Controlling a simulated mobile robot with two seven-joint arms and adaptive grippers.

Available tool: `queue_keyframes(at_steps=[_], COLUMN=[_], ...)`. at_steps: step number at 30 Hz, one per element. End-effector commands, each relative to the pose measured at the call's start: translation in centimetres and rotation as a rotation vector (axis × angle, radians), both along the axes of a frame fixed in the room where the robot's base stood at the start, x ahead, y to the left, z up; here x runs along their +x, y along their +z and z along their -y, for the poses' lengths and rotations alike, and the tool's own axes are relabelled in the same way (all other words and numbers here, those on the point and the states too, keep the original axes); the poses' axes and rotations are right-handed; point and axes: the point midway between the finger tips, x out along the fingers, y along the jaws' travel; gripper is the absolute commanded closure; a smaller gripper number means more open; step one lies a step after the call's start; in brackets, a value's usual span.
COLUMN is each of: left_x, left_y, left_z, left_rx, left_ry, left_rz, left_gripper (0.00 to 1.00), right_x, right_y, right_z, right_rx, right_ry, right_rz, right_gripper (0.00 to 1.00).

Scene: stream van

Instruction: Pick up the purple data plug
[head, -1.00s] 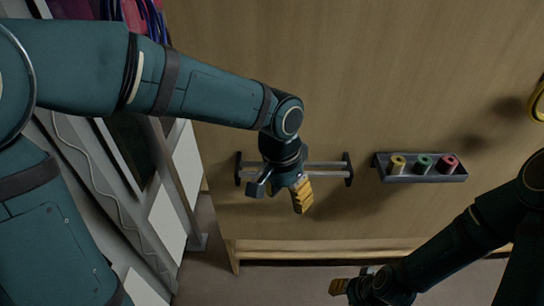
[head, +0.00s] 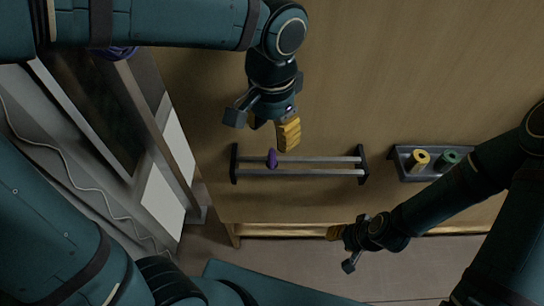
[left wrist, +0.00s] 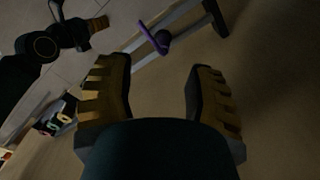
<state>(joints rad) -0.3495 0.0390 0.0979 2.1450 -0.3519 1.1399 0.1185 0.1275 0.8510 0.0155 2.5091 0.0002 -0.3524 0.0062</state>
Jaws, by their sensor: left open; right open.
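The purple data plug (head: 271,158) sits on the two-bar rack on the wooden surface, left of the rack's middle. In the left wrist view it is a purple strip with a dark round part (left wrist: 153,38), beyond the fingertips. My left gripper (head: 272,128) is open with yellow ridged finger pads and is just above the plug in the head picture. Its open fingers also show in the left wrist view (left wrist: 158,85), with nothing between them. My right gripper (head: 342,246) is open, below the rack in the head picture, and holds nothing I can see.
The rack (head: 320,174) has dark end brackets. Pale panels and a white cable (head: 75,190) are at left.

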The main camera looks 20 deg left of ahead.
Motion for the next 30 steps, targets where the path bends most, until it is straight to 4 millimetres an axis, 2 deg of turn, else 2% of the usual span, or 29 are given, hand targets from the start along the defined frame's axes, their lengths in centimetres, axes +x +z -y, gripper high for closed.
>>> queue_keyframes(at_steps=[1,4,13,21,24,30], left_x=[0.0,0.0,0.1,0.5,0.5,0.5], left_y=[-1.3,-2.8,-5.0,-8.8,-9.4,-9.4], left_z=[0.0,0.0,-0.1,-0.3,-0.3,-0.3], left_rx=[0.001,0.001,-0.001,0.000,0.000,-0.001], left_ry=[0.000,0.001,0.002,0.001,0.001,0.001], left_rz=[-0.003,-0.003,0.000,-0.002,-0.001,0.000], left_gripper=[0.47,0.47,0.47,0.47,0.47,0.47], right_x=[-0.1,-0.2,-0.3,-0.1,0.0,0.0], right_y=[-0.5,-0.9,-1.4,-2.6,-2.8,-2.7], right_z=[0.0,0.0,-0.1,0.0,0.0,0.0], right_rx=[0.000,0.001,0.002,0.001,0.001,0.001], right_ry=[0.002,0.004,0.006,0.005,0.005,0.004], right_rz=[-0.002,-0.004,-0.007,-0.001,0.000,0.001], right_gripper=[0.60,0.60,0.60,0.60,0.60,0.60])
